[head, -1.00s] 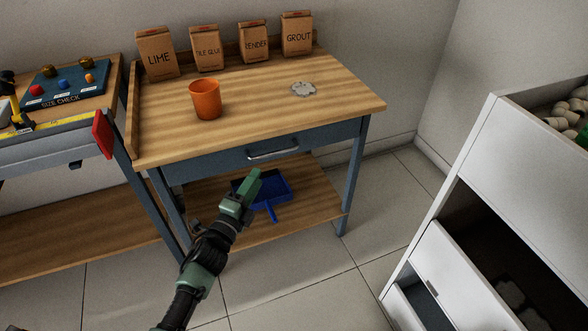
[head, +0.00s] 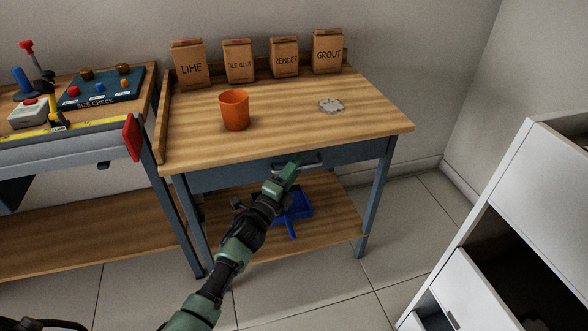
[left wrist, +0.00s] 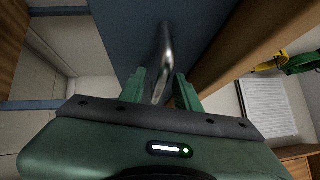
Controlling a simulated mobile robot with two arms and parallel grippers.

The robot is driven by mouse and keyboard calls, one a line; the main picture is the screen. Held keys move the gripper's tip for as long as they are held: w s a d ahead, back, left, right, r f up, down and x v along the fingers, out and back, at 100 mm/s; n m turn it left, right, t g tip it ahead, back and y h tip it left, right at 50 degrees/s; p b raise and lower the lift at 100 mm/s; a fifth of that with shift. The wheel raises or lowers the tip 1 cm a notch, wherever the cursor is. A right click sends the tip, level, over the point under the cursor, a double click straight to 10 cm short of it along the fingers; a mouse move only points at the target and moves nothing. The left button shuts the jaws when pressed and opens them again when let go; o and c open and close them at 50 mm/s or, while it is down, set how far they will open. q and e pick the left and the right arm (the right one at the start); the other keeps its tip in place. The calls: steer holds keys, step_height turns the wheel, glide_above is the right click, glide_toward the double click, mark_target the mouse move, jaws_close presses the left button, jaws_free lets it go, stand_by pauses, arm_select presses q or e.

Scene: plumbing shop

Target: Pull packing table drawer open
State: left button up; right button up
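The packing table (head: 370,108) has a wooden top and a blue-grey drawer (head: 228,177) under its front edge. The drawer looks shut. Its metal bar handle (head: 318,163) is partly hidden by my left gripper (head: 293,165). In the left wrist view, the handle (left wrist: 166,45) runs in between the two green fingers of my left gripper (left wrist: 160,90). The fingers are apart, with gaps visible beside the bar, so the gripper is open around the handle's near end. My right gripper is not in view.
An orange cup (head: 234,111), a grey scalloped disc (head: 331,105) and several paper bags (head: 285,58) stand on the tabletop. A blue dustpan (head: 298,206) lies on the lower shelf. A white cabinet (head: 540,190) stands at the right. Floor before the table is clear.

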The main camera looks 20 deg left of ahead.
arm_select(q)
jaws_close()
stand_by(1.3)
